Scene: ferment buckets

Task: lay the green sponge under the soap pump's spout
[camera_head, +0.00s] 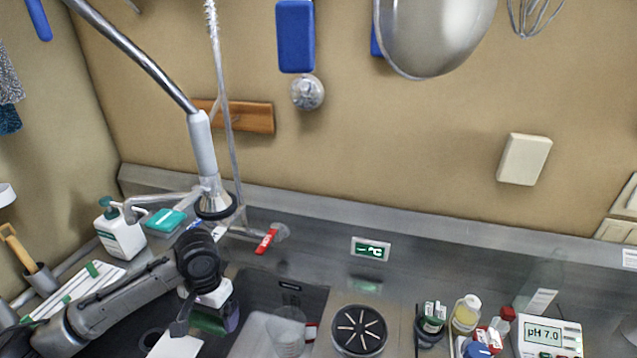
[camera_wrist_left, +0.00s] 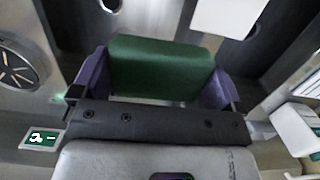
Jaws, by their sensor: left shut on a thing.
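The green sponge (camera_wrist_left: 160,68) is clamped between the purple fingers of my left gripper (camera_wrist_left: 152,82) in the left wrist view. In the head view, my left gripper (camera_head: 212,314) hangs over the sink at lower left, with a bit of the sponge (camera_head: 206,322) showing dark green between the fingers. The soap pump (camera_head: 121,236) is a white bottle with a green top, standing upright on the counter at the back left, behind and left of the gripper. The sponge is clear of it. My right gripper is not in view.
A teal block (camera_head: 165,221) lies right of the soap pump. A rack with white strips (camera_head: 88,283) is in front of the pump. The faucet (camera_head: 213,200) rises behind my wrist.

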